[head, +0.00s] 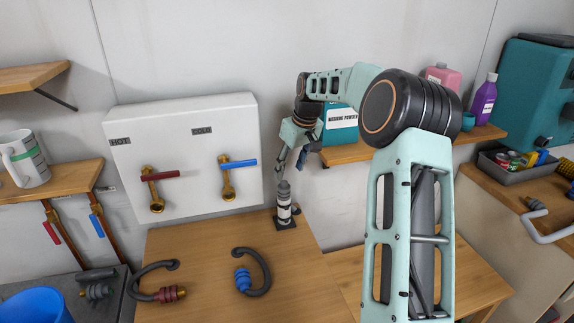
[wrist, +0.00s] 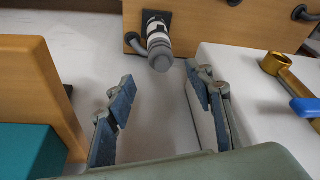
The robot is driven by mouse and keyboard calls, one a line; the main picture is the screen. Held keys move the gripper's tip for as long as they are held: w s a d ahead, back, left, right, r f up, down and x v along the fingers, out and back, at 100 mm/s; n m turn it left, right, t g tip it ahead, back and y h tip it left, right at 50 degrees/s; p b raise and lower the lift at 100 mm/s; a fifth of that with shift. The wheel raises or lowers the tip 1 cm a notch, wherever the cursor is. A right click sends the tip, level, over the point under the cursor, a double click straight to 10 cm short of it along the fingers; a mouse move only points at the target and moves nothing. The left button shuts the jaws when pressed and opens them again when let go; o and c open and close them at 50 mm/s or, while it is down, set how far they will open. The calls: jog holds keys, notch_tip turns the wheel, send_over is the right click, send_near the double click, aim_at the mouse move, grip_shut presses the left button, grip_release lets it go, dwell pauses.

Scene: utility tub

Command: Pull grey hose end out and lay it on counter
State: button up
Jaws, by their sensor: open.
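The grey hose end (head: 284,200) stands upright on a small dark base at the back of the wooden counter (head: 200,255). It has a pale band around its middle. In the wrist view the grey hose end (wrist: 158,48) lies beyond my fingertips, towards the top, with a short curved grey piece beside it. My gripper (head: 287,160) is above it in the head view, partly hidden by my own arm. In the wrist view my gripper (wrist: 160,100) is open, with nothing between the blue-padded fingers. Whether it touches the hose end cannot be told in the head view.
A red-collared hose (head: 160,290) and a blue-collared hose (head: 257,275) lie on the counter's front half. The white panel (head: 190,125) with brass taps stands behind, left of my gripper. A shelf (head: 345,152) with a teal box is at right. The counter's middle is bare.

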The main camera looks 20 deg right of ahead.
aim_at(284, 186)
jog(key=p+x, duration=0.1)
jog(key=x, duration=0.9)
jog(key=shift+f, duration=0.15)
jog(key=c, duration=1.3)
jog(key=shift+o, duration=0.2)
jog(key=shift+p, duration=0.3)
jog(key=shift+r+p, duration=0.3)
jog(key=shift+r, duration=0.4)
jog(key=shift+r, duration=0.1)
jog(key=shift+r+p, duration=1.4)
jog(key=shift+r, duration=1)
